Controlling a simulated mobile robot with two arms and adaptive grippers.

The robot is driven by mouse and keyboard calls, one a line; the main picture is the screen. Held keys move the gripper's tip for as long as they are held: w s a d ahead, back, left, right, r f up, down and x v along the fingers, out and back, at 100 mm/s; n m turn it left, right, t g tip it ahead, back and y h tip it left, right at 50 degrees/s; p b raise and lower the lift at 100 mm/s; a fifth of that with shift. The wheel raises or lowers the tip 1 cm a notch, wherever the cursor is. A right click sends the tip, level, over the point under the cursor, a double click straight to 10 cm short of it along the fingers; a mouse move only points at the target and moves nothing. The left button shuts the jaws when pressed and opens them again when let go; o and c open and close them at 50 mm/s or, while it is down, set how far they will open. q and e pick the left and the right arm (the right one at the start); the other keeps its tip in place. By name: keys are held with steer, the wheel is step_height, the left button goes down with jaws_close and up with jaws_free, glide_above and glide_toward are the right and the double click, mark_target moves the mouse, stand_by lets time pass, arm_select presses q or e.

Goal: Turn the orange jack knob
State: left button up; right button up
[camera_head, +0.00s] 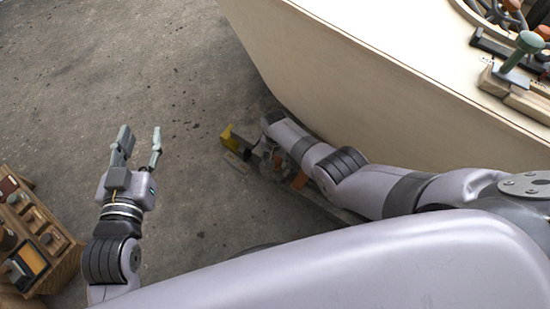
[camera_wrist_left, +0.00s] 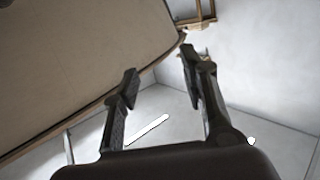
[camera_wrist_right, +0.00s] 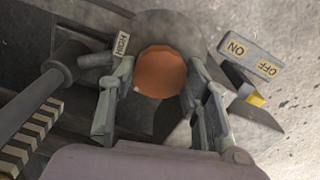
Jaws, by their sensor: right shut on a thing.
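The orange jack knob (camera_wrist_right: 160,72) shows in the right wrist view as a round, faceted knob on a dark base. My right gripper (camera_wrist_right: 158,88) has its two fingers on either side of the knob and is shut on it. In the head view my right arm reaches down beside the hull, and its gripper is largely hidden there. My left gripper (camera_head: 139,140) is open and empty above the floor; its spread fingers also show in the left wrist view (camera_wrist_left: 162,85).
A "HIGH" label (camera_wrist_right: 122,44), an ON/OFF plate (camera_wrist_right: 250,55) and a yellow-tipped part (camera_wrist_right: 255,99) sit near the knob. The pale plywood hull (camera_head: 350,75) rises beside my right arm. A wooden organizer (camera_head: 62,262) stands at lower left. Open floor lies around my left gripper.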

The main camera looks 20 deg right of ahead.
steer(key=n, duration=0.3)
arm_select(q)
steer(key=shift+s+a+f+g, duration=0.1)
steer(key=shift+s+f+g, duration=0.05)
steer(key=shift+f+g, duration=0.3)
steer(key=shift+s+a+f+g, duration=0.1)
steer(key=shift+f+g, duration=0.15)
steer(key=shift+f, duration=0.25)
arm_select(e)
steer(key=shift+n, duration=1.4)
steer(key=o, duration=0.9)
steer(key=shift+c, duration=0.2)
arm_select(q)
steer(key=shift+f, duration=0.1)
steer(key=shift+s, duration=0.15)
arm_select(e)
steer(key=shift+r, duration=0.1)
step_height(320, 180, up, 12)
